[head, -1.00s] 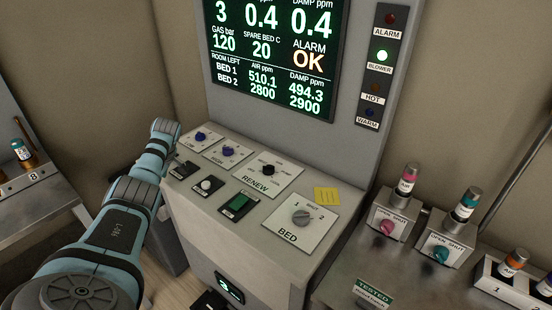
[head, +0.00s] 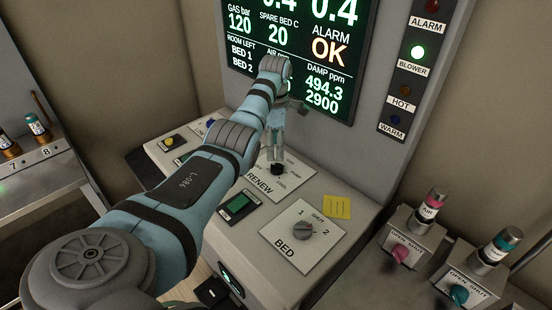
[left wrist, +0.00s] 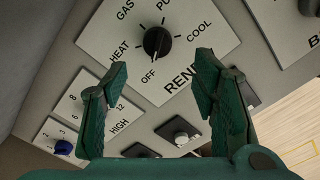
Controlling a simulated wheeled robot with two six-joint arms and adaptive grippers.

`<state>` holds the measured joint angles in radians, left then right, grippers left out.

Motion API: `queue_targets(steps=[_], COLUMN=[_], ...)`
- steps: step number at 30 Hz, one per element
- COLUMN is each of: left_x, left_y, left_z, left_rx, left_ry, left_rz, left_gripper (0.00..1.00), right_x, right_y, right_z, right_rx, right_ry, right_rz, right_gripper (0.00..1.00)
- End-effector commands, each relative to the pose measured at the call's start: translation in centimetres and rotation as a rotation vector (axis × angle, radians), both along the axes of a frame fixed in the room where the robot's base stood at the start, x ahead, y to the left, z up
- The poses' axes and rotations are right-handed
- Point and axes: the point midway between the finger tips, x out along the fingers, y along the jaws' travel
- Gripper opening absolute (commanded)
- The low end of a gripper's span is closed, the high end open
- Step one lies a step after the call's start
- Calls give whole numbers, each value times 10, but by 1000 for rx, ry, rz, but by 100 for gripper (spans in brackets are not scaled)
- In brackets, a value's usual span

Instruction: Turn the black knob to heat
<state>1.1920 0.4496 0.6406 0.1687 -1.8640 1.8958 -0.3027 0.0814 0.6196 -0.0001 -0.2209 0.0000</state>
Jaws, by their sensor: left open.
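The black knob (head: 278,170) sits on the white RENEW plate (head: 262,176) of the sloped console. In the left wrist view the knob (left wrist: 157,42) is ringed by OFF, HEAT, GAS, a partly cut label starting PU, and COOL. Its pale mark seems to point towards OFF, at the lower left; HEAT is further left. My left gripper (head: 276,152) is just above the knob, pointing down. In the left wrist view its two green fingers (left wrist: 161,66) are spread and empty, with the knob beyond and between their tips. I cannot see contact. My right gripper is out of view.
The BED selector (head: 303,230), a green-lit switch (head: 237,205) and a yellow note (head: 337,206) are nearby on the console. The display (head: 335,75) rises behind my left arm. Valve boxes (head: 404,250) stand at the right. My arm hides part of the console's left side.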

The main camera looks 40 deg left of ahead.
Motion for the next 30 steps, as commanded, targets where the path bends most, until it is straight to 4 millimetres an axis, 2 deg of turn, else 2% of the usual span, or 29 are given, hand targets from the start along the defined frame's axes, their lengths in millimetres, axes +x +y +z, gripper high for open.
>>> queue_targets(steps=[3,7,11,18,27,30], left_x=[-1,-1,-1,-2,-2,-1], left_y=[-1,0,1,2,2,1], left_z=[-35,-62,-74,-75,-74,-75], left_rx=[-2,-1,0,1,0,0], left_ry=[4,1,0,-1,0,0], left_rz=[-1,0,1,2,2,0], left_gripper=[54,54,54,54,6,5], right_x=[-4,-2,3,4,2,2], right_y=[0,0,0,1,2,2], right_z=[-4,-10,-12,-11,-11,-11], right_rx=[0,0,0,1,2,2], right_ry=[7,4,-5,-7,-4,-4], right_rz=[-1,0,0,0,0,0], right_gripper=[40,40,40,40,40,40])
